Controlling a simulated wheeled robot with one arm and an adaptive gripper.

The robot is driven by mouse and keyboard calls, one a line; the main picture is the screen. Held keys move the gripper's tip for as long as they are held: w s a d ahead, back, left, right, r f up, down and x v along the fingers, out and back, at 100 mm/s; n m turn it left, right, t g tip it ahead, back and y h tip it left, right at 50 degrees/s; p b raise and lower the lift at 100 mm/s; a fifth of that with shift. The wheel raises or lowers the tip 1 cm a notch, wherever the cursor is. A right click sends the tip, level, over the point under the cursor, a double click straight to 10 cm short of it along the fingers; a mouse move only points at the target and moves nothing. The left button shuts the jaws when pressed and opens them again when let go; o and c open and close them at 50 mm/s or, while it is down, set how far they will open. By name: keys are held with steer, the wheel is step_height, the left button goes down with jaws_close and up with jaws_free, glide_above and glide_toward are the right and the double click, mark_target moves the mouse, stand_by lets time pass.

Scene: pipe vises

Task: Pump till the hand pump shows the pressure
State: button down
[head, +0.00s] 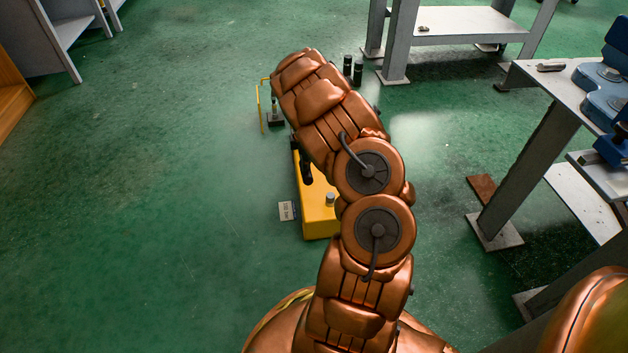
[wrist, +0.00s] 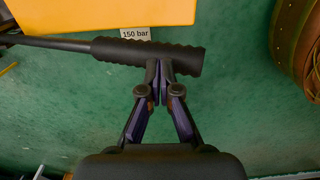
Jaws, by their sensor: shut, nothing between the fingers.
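The hand pump is a yellow box (head: 318,212) on the green floor, partly hidden behind my arm in the head view. Its yellow body also shows at the top of the wrist view (wrist: 110,12). A black lever with a ribbed grip (wrist: 150,54) crosses the wrist view beside the yellow body. My gripper (wrist: 159,68) is shut and empty, its fingertips at the ribbed grip; I cannot tell if they press on it. A white label reading "150 bar" (wrist: 135,33) lies beside the pump. No gauge reading is legible. My arm hides the gripper in the head view.
A grey steel table (head: 545,75) with blue vises (head: 605,90) stands at the right. Another table (head: 470,25) stands at the back. Black cylinders (head: 358,72) and a thin yellow frame (head: 259,108) stand beyond the pump. The floor to the left is clear.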

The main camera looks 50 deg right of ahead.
mark_target(307, 173)
steer(key=shift+f, duration=0.1)
steer(key=shift+s+a+f+p, duration=0.2)
steer(key=shift+f+p, duration=0.1)
steer(key=shift+f, duration=0.55)
steer(key=shift+s+a+f+p, duration=0.1)
steer(key=shift+s+f+p, duration=0.15)
steer(key=shift+f, duration=0.65)
steer(key=shift+s+a+f+p, duration=0.15)
steer(key=shift+f+p, duration=0.2)
steer(key=shift+f, duration=0.5)
steer(key=f, duration=0.1)
steer(key=f+p, duration=0.1)
steer(key=f, duration=0.2)
steer(key=shift+s+a+f, duration=0.3)
steer(key=shift+s+a, duration=0.05)
steer(key=shift+s, duration=0.05)
steer(key=shift+s+a+f, duration=0.15)
steer(key=shift+f, duration=2.15)
steer(key=shift+r, duration=0.1)
